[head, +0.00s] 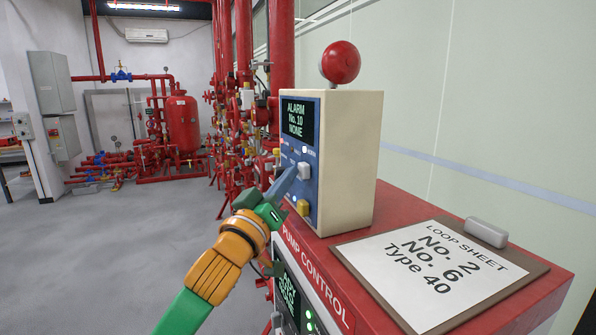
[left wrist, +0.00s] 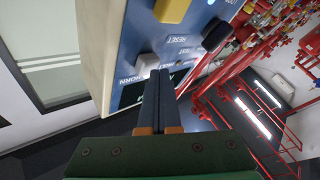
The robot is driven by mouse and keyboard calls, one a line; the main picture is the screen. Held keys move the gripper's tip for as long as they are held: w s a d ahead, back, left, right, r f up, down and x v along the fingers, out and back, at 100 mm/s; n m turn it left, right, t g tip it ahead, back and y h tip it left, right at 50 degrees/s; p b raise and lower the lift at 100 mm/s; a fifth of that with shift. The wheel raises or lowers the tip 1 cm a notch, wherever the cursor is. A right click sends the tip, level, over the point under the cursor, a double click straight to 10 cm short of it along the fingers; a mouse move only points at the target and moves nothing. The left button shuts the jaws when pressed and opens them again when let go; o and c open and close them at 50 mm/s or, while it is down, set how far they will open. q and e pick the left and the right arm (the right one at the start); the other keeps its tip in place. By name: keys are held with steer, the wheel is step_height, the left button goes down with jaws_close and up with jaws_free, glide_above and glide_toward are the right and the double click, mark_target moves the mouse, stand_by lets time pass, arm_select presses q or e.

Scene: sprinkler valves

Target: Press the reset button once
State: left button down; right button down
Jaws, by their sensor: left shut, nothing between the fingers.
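The cream alarm box (head: 345,165) has a blue front panel, a display reading "ALARM No. 10 NONE" and a red dome on top. The panel carries a white button (head: 304,171) and, lower, a yellow button (head: 300,207). The left wrist view shows them upside down: the yellow button (left wrist: 172,10), the white button (left wrist: 147,65) by "HORN", and a dark knob (left wrist: 215,35). The "RESET" label (left wrist: 176,38) lies just beside the yellow button. My left gripper (head: 291,173) is shut and empty, fingertips at the panel close to the white button; contact cannot be told.
The box stands on a red pump control cabinet (head: 400,205). A clipboard with a loop sheet (head: 435,270) lies beside it. Red pipes and valves (head: 245,110) fill the space behind. The grey floor (head: 110,260) at left is clear.

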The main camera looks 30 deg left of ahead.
arm_select(q)
steer(key=shift+w+d, duration=0.35)
steer(key=shift+w, duration=0.05)
stand_by(0.8)
steer(key=shift+s+a, duration=0.1)
steer(key=shift+s+a+f, duration=0.1)
steer(key=shift+s+a, duration=0.55)
steer(key=shift+s, duration=0.15)
steer(key=s+a+b, duration=0.2)
steer(key=s+a, duration=0.1)
steer(key=shift+s+a, duration=0.1)
steer(key=shift+s, duration=0.3)
stand_by(0.5)
